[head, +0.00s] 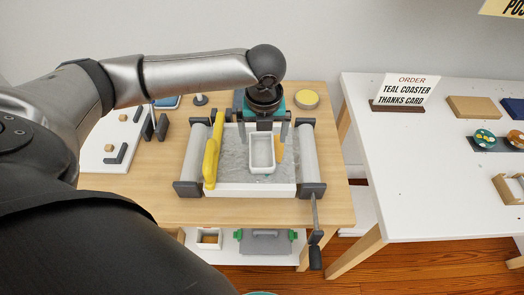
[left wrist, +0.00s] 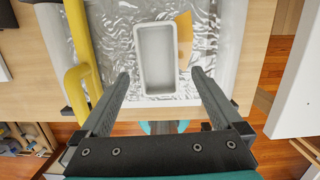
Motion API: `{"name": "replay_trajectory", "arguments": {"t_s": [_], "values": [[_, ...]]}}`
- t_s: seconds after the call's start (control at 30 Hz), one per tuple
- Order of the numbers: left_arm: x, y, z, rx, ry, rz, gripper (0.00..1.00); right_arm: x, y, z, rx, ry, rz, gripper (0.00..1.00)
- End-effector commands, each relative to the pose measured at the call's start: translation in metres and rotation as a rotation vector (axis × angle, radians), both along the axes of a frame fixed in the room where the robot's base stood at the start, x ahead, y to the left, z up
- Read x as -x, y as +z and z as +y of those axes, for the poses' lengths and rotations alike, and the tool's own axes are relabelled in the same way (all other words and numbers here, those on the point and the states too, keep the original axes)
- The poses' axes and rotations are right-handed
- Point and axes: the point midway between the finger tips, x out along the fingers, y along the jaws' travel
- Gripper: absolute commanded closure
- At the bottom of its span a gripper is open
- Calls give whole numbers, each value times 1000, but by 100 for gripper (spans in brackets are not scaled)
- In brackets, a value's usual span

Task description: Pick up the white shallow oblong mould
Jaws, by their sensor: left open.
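The white shallow oblong mould (head: 262,152) lies on crinkled clear film in a white-edged tray between two grey rollers. In the left wrist view the mould (left wrist: 155,62) is upright, empty and lengthwise to the picture. My left gripper (head: 263,130) is over the mould's far end in the head view. In the left wrist view its fingers (left wrist: 160,76) are spread wide, one to either side of the mould's near part, with nothing between them gripped. How high the fingertips are above the mould is hard to tell. My right gripper is not in view.
A yellow bar-shaped tool (head: 212,150) lies along the tray's left side. An orange piece (left wrist: 184,38) lies close by the mould's right side. A crank handle (head: 315,235) sticks out at the front right. A white table (head: 400,205) stands to the right.

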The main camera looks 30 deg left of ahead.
Motion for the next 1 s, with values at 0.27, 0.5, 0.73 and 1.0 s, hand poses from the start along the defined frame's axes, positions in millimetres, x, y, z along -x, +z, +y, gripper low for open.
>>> {"name": "replay_trajectory", "arguments": {"t_s": [0.27,0.5,0.73,1.0], "values": [[-1,-18,2,0,-1,1,0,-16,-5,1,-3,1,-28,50],[-2,-53,6,1,-1,2,0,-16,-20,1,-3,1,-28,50],[-4,-61,7,0,-3,-1,0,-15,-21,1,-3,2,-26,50],[-4,-60,7,-1,-2,-1,21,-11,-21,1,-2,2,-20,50]]}}
